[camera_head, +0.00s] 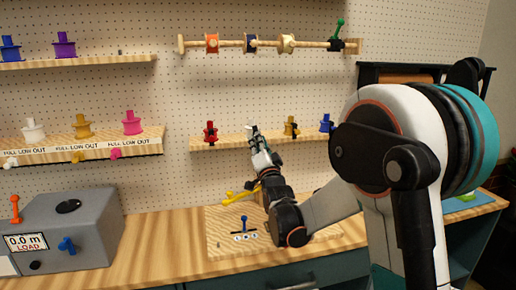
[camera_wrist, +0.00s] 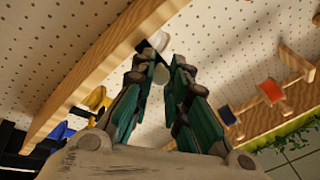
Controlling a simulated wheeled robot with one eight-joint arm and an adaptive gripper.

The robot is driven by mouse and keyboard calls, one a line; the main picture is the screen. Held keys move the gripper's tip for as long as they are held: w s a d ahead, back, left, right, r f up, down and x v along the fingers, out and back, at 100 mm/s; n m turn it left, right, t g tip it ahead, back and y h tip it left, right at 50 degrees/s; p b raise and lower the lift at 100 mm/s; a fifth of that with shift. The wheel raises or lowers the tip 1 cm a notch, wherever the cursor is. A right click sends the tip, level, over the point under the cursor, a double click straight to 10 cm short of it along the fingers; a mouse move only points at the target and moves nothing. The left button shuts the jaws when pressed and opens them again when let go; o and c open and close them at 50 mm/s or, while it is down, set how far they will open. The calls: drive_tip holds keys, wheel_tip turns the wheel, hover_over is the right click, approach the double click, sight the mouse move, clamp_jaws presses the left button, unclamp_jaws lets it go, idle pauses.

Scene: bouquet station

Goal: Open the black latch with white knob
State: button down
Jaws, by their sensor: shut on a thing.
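A larger white piece (camera_wrist: 157,41) shows just beyond the fingertips, at the shelf edge. The black latch itself is not clearly visible; my fingers hide most of that spot in both views.
A rod with coloured spools (camera_head: 265,44) hangs above. A grey load box (camera_head: 75,225) stands left.

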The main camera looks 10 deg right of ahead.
drive_tip(key=shift+s+a+f+t+b, duration=0.1)
drive_tip(key=shift+f+t+b, duration=0.65)
drive_tip(key=shift+t+b, duration=0.65)
drive_tip(key=shift+f+t+b, duration=0.7)
drive_tip(key=shift+t+b, duration=0.6)
drive_tip(key=shift+t, duration=0.1)
drive_tip(key=shift+r, duration=0.1)
